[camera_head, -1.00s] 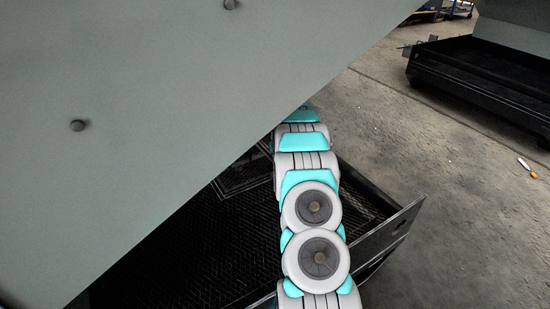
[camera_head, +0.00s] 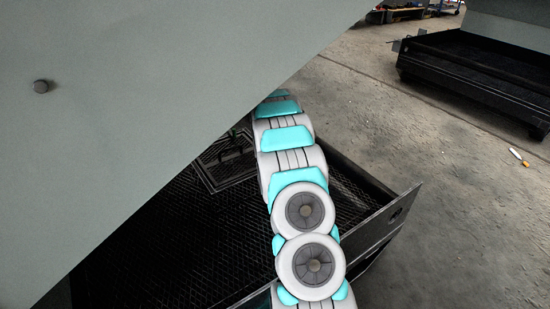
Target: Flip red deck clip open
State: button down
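My arm reaches away from me over a dark metal deck with a mesh-patterned floor (camera_head: 165,245). Its far end passes behind a large grey panel, so my gripper is hidden. No red deck clip can be made out in this view. A framed rectangular part (camera_head: 222,165) with small dark pieces on it lies on the deck, just left of my arm and partly behind the panel edge.
The large grey panel (camera_head: 150,100) with a round bolt fills the upper left. The deck's side wall (camera_head: 372,215) stands right of my arm. Another dark tray-like enclosure (camera_head: 470,75) stands at the upper right. Concrete floor (camera_head: 440,160) between them is mostly clear, with a small orange-and-white object (camera_head: 519,157).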

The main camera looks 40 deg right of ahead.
dwell(0.3)
jog(key=c, duration=0.8)
grip_release()
jog(key=shift+v, duration=3.9)
